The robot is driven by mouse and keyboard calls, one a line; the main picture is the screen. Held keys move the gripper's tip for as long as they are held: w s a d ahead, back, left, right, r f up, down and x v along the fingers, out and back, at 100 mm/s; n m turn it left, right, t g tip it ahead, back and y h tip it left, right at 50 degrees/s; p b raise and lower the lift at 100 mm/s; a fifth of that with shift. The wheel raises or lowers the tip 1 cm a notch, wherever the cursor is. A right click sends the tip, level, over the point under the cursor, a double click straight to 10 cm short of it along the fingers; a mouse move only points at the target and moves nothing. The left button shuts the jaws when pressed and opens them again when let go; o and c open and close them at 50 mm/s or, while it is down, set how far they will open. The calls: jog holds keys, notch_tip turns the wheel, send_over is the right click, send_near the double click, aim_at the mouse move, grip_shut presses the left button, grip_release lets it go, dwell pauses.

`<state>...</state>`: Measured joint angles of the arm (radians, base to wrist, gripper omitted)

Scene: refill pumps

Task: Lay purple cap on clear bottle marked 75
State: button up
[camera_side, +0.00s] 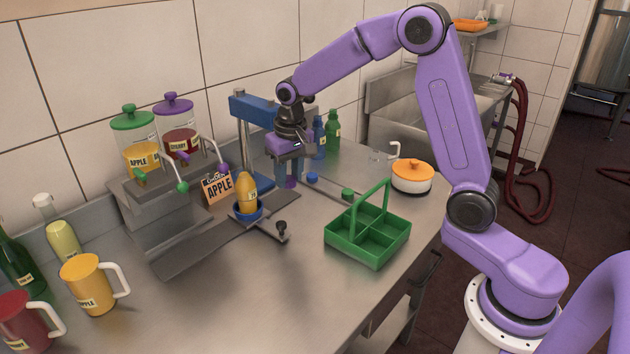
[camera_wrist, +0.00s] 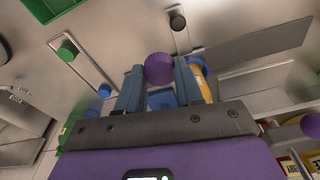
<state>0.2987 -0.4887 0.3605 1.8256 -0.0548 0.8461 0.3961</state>
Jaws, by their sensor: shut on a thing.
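My gripper (camera_side: 287,180) is shut on the purple cap (camera_wrist: 158,67), which sits between its blue fingers (camera_wrist: 160,88) in the wrist view. In the side view the cap cannot be clearly told from the fingers. A bottle filled with orange-yellow liquid (camera_side: 247,190) stands upright in a blue holder (camera_side: 248,213), left of and nearer than my gripper. Its small label is too small to read surely, and no cap shows on it. In the wrist view the bottle (camera_wrist: 206,90) is partly hidden behind the right finger.
A blue press (camera_side: 252,110) stands close behind my gripper. A rail holds a blue cap (camera_side: 312,178) and a green cap (camera_side: 347,193). A green crate (camera_side: 367,250), an orange-lidded pot (camera_side: 412,178), an APPLE sign (camera_side: 218,187) and juice dispensers (camera_side: 140,150) stand around.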

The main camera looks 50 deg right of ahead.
jog(key=w+a+r+m, duration=0.1)
jog(key=w+r, duration=0.1)
jog(key=w, duration=0.1)
jog(key=w+a+r+m, duration=0.1)
jog(key=w+r, duration=0.1)
jog(key=w, duration=0.2)
jog(key=w+a+r+m, duration=0.1)
jog(key=w+r, duration=0.1)
jog(key=w, duration=0.2)
jog(key=shift+a+m, duration=0.1)
jog(key=shift+m, duration=0.3)
jog(key=shift+w+a+f+m+h, duration=0.1)
jog(key=shift+w+f+m+h, duration=0.15)
jog(key=shift+f, duration=0.3)
jog(key=shift+w+a+f+m+h, duration=0.15)
jog(key=shift+w+f, duration=0.15)
jog(key=shift+f, duration=0.2)
jog(key=shift+f, duration=0.1)
jog(key=shift+f, duration=0.45)
jog(key=shift+f, duration=0.5)
dwell(0.6)
jog(key=o, duration=0.9)
